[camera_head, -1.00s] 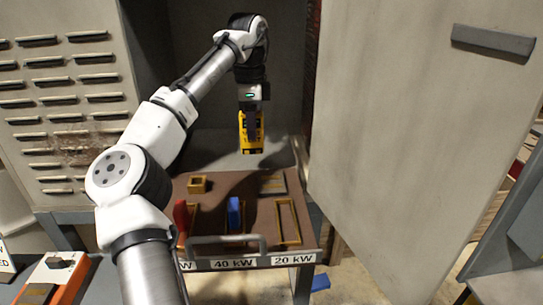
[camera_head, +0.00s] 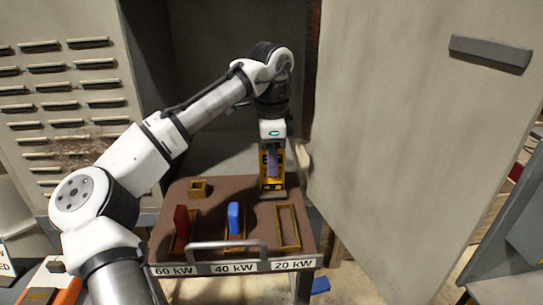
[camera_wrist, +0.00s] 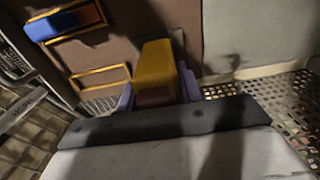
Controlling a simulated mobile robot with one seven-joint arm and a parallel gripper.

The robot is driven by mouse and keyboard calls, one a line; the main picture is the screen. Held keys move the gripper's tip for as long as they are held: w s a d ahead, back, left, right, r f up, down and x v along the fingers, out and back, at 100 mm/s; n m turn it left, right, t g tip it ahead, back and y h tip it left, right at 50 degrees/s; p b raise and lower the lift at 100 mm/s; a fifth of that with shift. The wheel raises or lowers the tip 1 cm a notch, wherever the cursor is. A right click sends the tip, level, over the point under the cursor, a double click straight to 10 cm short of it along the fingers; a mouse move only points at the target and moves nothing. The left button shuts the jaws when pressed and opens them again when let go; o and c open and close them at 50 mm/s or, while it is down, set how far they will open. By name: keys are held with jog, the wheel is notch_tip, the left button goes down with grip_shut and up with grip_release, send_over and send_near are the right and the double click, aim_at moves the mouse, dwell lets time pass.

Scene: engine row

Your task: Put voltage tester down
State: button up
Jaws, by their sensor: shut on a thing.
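The yellow and black voltage tester (camera_head: 272,184) hangs upright in my gripper (camera_head: 272,163), low over the back right of the brown cart top (camera_head: 215,187). My gripper is shut on it. A grey plate (camera_head: 273,196) shows at the tester's foot; I cannot tell whether the two touch. In the wrist view the yellow tester (camera_wrist: 156,62) sits between the purple fingertips (camera_wrist: 157,96), and its lower end is hidden.
A red block (camera_head: 181,222) and a blue block (camera_head: 234,218) stand in yellow frames. The 20 kW frame (camera_head: 289,227) is empty. A small yellow holder (camera_head: 198,188) is at the back left. A large grey door (camera_head: 415,140) stands close on the right.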

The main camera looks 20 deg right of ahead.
jog(key=o, duration=1.2)
jog(key=shift+f, duration=0.1)
notch_tip(320, 180, up, 8)
jog(key=shift+f, duration=0.15)
